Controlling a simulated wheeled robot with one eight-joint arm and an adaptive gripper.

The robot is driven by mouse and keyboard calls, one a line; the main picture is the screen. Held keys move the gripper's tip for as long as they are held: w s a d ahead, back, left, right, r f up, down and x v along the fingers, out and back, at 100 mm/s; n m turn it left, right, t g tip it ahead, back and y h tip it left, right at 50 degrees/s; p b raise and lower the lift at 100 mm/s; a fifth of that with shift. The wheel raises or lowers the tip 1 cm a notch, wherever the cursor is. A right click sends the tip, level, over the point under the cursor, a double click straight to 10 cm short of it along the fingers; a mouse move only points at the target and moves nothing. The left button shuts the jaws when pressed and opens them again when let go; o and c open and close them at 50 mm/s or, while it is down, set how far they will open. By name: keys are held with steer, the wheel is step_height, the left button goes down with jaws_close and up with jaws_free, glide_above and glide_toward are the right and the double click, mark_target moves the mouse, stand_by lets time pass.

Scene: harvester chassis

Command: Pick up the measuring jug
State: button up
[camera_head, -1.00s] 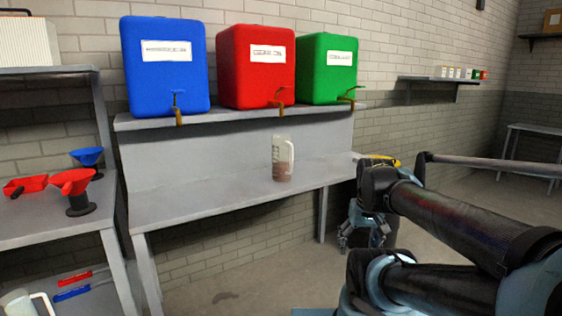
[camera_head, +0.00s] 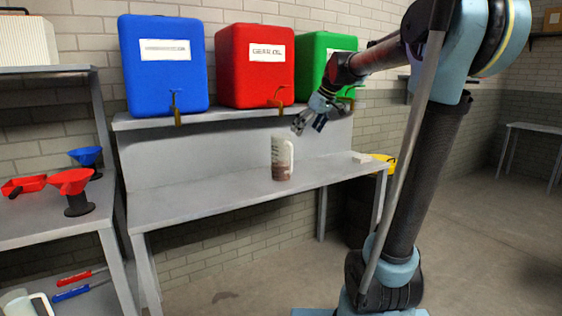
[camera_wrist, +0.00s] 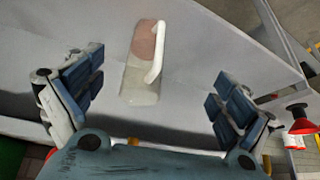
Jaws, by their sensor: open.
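The measuring jug (camera_head: 281,160) is clear with a white handle on its right side and reddish-brown liquid at the bottom. It stands upright on the lower shelf of the grey bench (camera_head: 200,205), below the red container. My gripper (camera_head: 303,121) is above the jug and slightly to its right, apart from it. In the wrist view the jug (camera_wrist: 142,75) lies in the space between and ahead of the two open fingers of my gripper (camera_wrist: 150,95), with its white handle (camera_wrist: 158,50) toward the right. The fingers touch nothing.
Blue (camera_head: 163,62), red (camera_head: 254,62) and green (camera_head: 318,62) containers with taps stand on the upper shelf, close to my gripper. A small pale block (camera_head: 361,157) lies at the bench's right end. Funnels (camera_head: 72,190) stand on the left table. The bench around the jug is clear.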

steer(key=n, duration=0.1)
glide_toward(287, 137)
steer(key=d, duration=0.1)
steer(key=y, duration=0.1)
steer(key=shift+n, duration=0.3)
steer(key=x, duration=1.2)
steer(key=shift+w+f, duration=0.2)
steer(key=shift+w, duration=0.3)
steer(key=shift+w+x, duration=0.15)
steer(key=shift+x, duration=1.2)
steer(key=shift+w+x, duration=0.1)
steer(key=shift+x, duration=1.25)
steer(key=shift+a+r, duration=0.1)
steer(key=shift+r, duration=0.1)
steer(key=c, duration=1.6)
